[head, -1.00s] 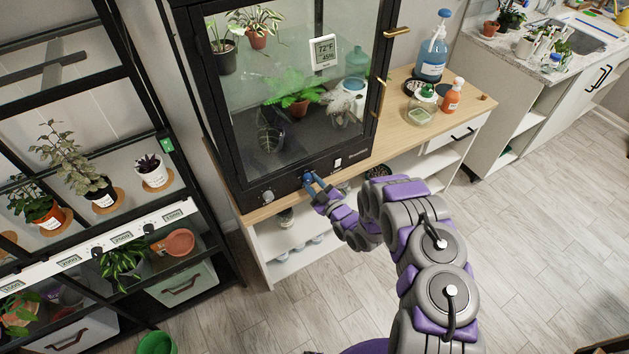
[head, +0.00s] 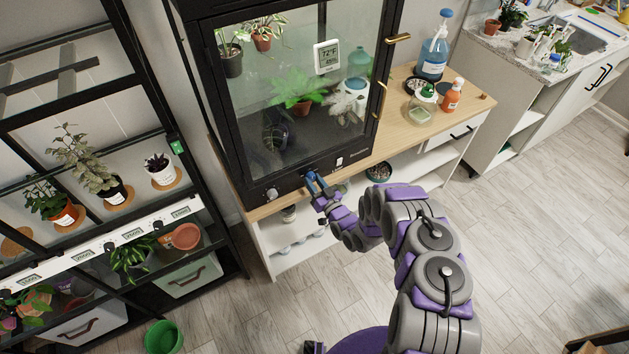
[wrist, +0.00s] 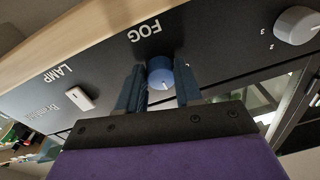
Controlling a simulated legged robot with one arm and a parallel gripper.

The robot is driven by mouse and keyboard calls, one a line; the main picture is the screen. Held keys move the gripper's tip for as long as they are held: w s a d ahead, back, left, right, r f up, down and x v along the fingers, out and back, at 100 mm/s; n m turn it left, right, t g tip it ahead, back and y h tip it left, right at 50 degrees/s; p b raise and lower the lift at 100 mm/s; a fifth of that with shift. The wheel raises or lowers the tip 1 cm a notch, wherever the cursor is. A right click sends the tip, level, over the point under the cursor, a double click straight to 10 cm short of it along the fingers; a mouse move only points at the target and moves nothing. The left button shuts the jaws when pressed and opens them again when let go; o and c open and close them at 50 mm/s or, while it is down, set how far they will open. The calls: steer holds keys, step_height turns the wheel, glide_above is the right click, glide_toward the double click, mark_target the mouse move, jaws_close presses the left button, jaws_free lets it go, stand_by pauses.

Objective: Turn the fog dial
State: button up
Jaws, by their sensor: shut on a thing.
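The fog dial (wrist: 159,72) is a round blue knob under the word FOG on the black front panel (wrist: 215,55) of the glass plant cabinet. A pale mark shows on its face. My gripper (wrist: 159,88) has one finger on each side of the knob and is shut on it. In the head view, my gripper (head: 315,184) reaches up to the lower front of the cabinet (head: 243,190), and its fingers hide most of the knob.
A grey numbered dial (wrist: 297,25) sits to one side of the fog dial, and a white lamp switch (wrist: 80,98) to the other. The cabinet stands on a wooden-topped bench (head: 395,135) with bottles at the right. A plant shelf (head: 120,225) stands left. A green pot (head: 164,338) is on the floor.

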steer(key=shift+w+r+m, duration=0.15)
steer(key=shift+r+m, duration=0.05)
steer(key=shift+m, duration=0.1)
steer(key=o, duration=1)
steer(key=shift+f, duration=0.15)
steer(key=shift+o, duration=0.2)
steer(key=v, duration=1.7)
steer(key=shift+s+f, duration=0.2)
steer(key=shift+s, duration=0.05)
steer(key=shift+d, duration=0.1)
